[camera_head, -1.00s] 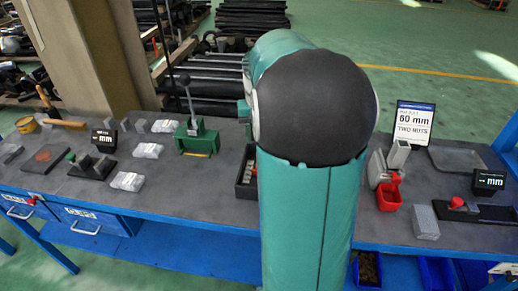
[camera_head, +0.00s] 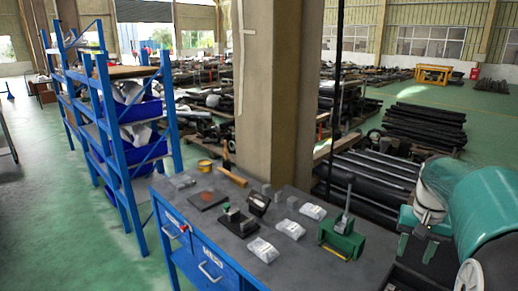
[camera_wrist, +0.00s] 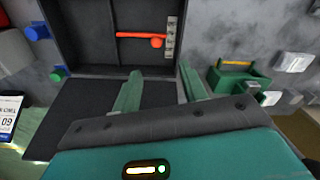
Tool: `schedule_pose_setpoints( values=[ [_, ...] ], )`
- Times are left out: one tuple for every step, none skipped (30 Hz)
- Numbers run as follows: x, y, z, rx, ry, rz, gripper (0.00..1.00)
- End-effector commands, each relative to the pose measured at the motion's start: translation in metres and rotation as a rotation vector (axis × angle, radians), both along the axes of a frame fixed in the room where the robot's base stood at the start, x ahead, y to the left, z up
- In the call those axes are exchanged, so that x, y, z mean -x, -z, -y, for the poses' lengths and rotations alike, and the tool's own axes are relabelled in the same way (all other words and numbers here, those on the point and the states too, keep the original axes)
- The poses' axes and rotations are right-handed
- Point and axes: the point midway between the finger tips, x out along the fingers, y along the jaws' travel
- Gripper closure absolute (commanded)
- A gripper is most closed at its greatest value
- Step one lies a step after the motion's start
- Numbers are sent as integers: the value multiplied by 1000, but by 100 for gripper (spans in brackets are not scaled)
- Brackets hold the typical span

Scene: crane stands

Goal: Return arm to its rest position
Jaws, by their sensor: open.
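My gripper (camera_wrist: 160,90) shows in the wrist view with its two green fingers apart and nothing between them. Below the fingers in that view lies a dark open case or tray (camera_wrist: 85,38) with an orange-red tool (camera_wrist: 140,36) inside. In the head view my teal arm fills the lower right corner, and the gripper itself is out of sight there. The grey workbench (camera_head: 225,255) with blue drawers stands at the lower middle. A green press with a lever (camera_head: 342,238) stands on its right part, near my arm.
A blue shelf rack (camera_head: 128,140) with bins stands left of the bench. A thick column (camera_head: 268,90) rises behind it. Several clear packets, small blocks and a hammer (camera_head: 232,172) lie on the bench. Green floor (camera_head: 60,210) is open at the left.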

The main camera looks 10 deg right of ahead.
Motion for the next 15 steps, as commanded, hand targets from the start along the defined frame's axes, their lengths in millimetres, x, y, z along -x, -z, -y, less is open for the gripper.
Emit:
schedule_pose_setpoints(
  values=[
    [0,-6,-14,10,-25,16,57],
    [0,-9,-23,17,-41,27,57],
    [1,-14,-38,25,-67,43,57],
    [3,-18,-50,34,-89,58,57],
    [5,-21,-62,43,-111,74,57],
    [8,-25,-79,53,-143,95,57],
    [11,-28,-92,61,-167,112,57],
    [15,-30,-104,68,-191,128,57],
    [19,-33,-120,78,-222,150,57],
    [24,-34,-132,84,-245,167,57],
    [28,-35,-143,90,-269,183,57],
    [34,-36,-158,99,-300,207,57],
    [40,-37,-169,105,-324,224,57],
    [45,-37,-179,111,-346,242,57],
    [52,-36,-192,116,-377,264,57]
  ],
)
